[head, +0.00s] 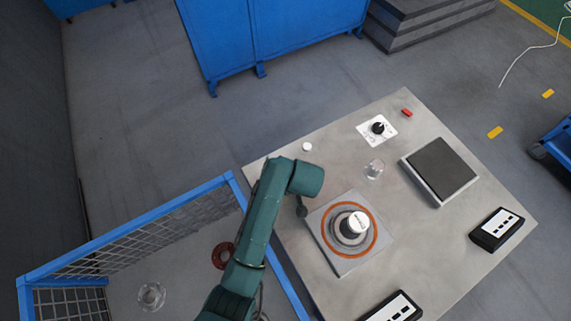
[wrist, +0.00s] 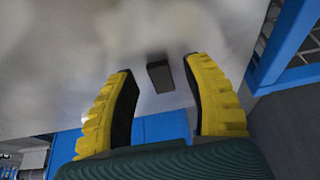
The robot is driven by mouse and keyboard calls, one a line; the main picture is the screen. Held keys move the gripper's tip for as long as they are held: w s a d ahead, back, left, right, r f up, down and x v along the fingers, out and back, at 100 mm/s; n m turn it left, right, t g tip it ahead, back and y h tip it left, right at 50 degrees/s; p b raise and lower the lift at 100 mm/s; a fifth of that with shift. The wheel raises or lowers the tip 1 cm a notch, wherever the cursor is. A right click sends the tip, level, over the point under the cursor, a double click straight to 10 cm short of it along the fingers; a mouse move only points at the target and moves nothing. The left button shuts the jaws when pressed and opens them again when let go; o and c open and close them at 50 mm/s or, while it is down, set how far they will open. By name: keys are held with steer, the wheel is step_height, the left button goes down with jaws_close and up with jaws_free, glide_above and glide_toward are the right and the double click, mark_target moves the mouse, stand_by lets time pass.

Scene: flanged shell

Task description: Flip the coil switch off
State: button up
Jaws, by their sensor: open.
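In the wrist view, a small dark rectangular block (wrist: 160,76) sticks out from a pale grey surface, just beyond and between my fingertips. It may be the coil switch, but no label shows. My gripper (wrist: 158,66) is open, its two yellow-backed fingers spread on either side of the block's line, with nothing held. I cannot tell whether either finger touches the block. In the head view, my green arm reaches to the table's left edge and hides the fingers. A white plate with a black knob (head: 378,128) sits at the table's back; I cannot tell whether it is the coil switch.
A square plate with an orange ring (head: 325,240) and white-capped cylinder (head: 357,222) lies close right of my arm. The grey table (head: 440,265) also bears a clear cup (head: 374,169), a dark pad (head: 440,165) and black boxes (head: 496,229). A blue mesh fence (head: 130,225) stands left.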

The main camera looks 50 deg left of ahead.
steer(key=shift+f, duration=0.2)
steer(key=shift+c, duration=0.4)
jaws_close()
